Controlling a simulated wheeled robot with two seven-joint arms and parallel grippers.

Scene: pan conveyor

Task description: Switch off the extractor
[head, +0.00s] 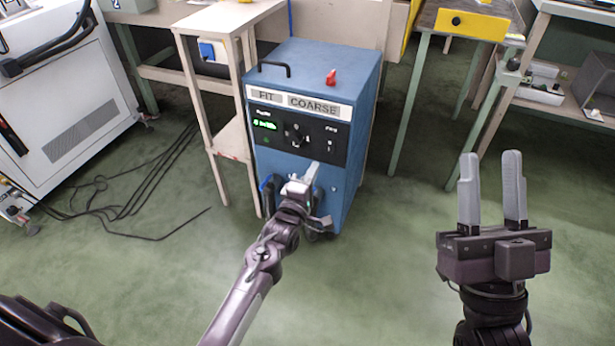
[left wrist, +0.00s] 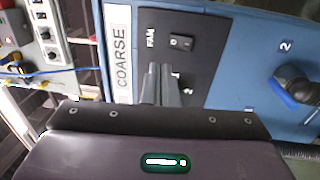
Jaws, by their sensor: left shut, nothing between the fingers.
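The extractor is a blue cabinet (head: 358,120) with a black front panel and a strip reading FIT and COARSE. A green display (head: 264,124) is lit on its panel. A small black rocker switch (left wrist: 181,42) beside the word FAN shows in the left wrist view; I cannot tell which side is pressed. My left gripper (head: 311,172) is in front of the cabinet, below the panel in the head view. Its shut, empty fingers (left wrist: 161,72) point at the panel close to the switch; contact is unclear. My right gripper (head: 492,158) is open and empty, away from the cabinet.
A red part (head: 331,77) and a black handle (head: 274,69) are on the cabinet's top. A wooden stand (head: 230,20) is close on its left. Black cables (head: 140,190) lie on the green floor at left. The floor between cabinet and right gripper is clear.

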